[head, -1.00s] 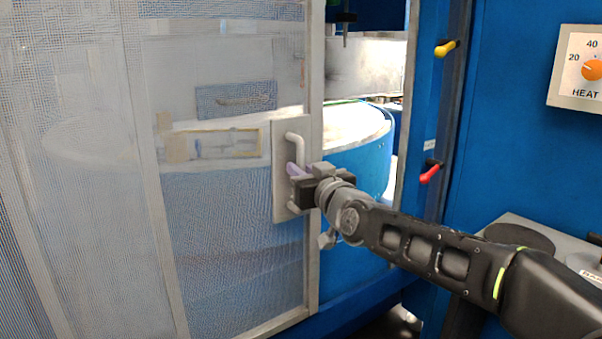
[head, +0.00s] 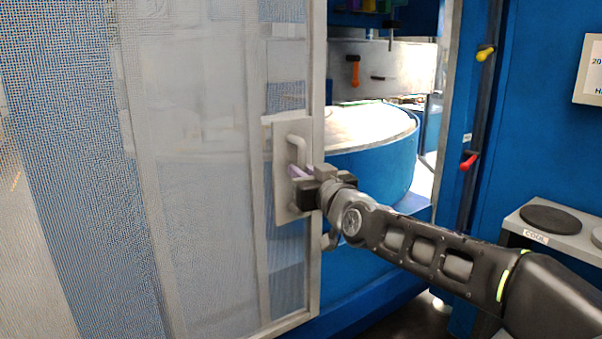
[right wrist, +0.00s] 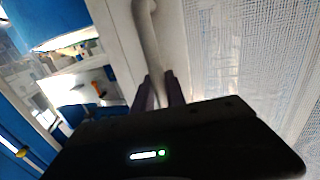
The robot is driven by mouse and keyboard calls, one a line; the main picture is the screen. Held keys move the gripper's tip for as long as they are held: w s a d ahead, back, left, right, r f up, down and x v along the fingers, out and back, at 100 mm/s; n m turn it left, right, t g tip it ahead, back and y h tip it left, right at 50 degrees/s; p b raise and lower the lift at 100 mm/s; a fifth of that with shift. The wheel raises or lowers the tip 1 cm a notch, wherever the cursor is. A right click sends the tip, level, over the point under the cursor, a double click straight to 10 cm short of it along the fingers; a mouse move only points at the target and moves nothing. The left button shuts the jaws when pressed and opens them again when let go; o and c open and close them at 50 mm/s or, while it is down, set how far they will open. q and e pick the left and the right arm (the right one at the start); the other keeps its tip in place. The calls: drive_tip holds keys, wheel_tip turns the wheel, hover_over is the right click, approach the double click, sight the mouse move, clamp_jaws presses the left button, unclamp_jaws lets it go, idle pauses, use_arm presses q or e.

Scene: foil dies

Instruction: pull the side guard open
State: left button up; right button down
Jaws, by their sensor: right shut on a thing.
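The side guard (head: 205,190) is a mesh panel in a pale grey frame at the left of the head view. Its white bar handle (head: 296,147) stands upright on a grey plate near the guard's right edge. My right gripper (head: 299,174) is shut on the handle, around its middle. In the right wrist view the handle (right wrist: 147,40) runs down between the two purple-grey fingers (right wrist: 158,92). An opening shows to the right of the guard's edge. My left gripper is not in view.
Through the opening a round blue drum with a pale top (head: 372,160) is visible. A blue post with a yellow lever (head: 485,53) and a red lever (head: 467,161) stands at the right. A grey ledge with a "COOL" label (head: 535,237) is at the far right.

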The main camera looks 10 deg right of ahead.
drive_tip(key=c, duration=1.4)
unclamp_jaws()
drive_tip(key=shift+d, duration=0.1)
drive_tip(key=shift+o, duration=0.2)
drive_tip(key=s+d, duration=0.1)
drive_tip(key=s, duration=0.6)
drive_tip(key=shift+s+d, duration=0.15)
drive_tip(key=shift+s, duration=0.15)
